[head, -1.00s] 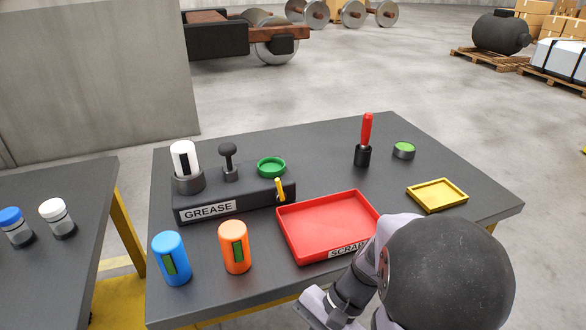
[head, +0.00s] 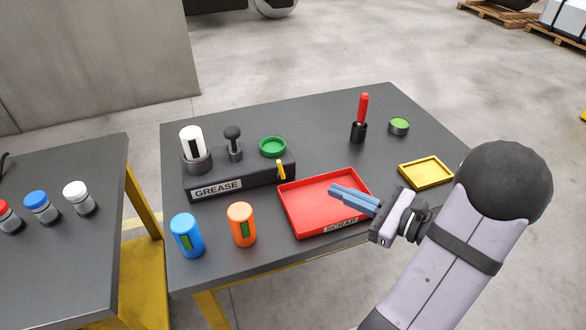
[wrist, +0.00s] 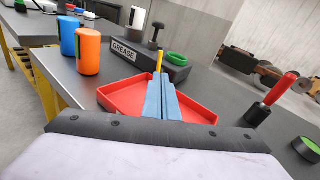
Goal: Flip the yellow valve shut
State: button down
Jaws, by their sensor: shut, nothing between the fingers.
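The yellow valve (head: 281,169) is a small upright lever at the right end of the dark GREASE block (head: 240,178). In the wrist view the yellow valve (wrist: 159,60) stands just beyond my fingertips, and its lower part is hidden by them. My gripper (head: 332,191) has its blue fingers together with nothing between them, above the red SCRAP tray. In the wrist view my gripper (wrist: 161,80) points toward the valve. In the head view the fingertips are to the right of the valve, apart from it.
The red tray (head: 296,213) lies in front of the block. A blue can (head: 187,236) and an orange can (head: 241,225) stand at the front left. A red-handled tool (head: 362,108), a green-topped cup (head: 399,127) and a yellow tray (head: 427,173) are on the right.

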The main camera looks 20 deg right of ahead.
aim_at(281, 170)
jog(key=shift+w, duration=0.1)
dwell(0.3)
jog(key=p+x, duration=0.1)
jog(key=x, duration=1.3)
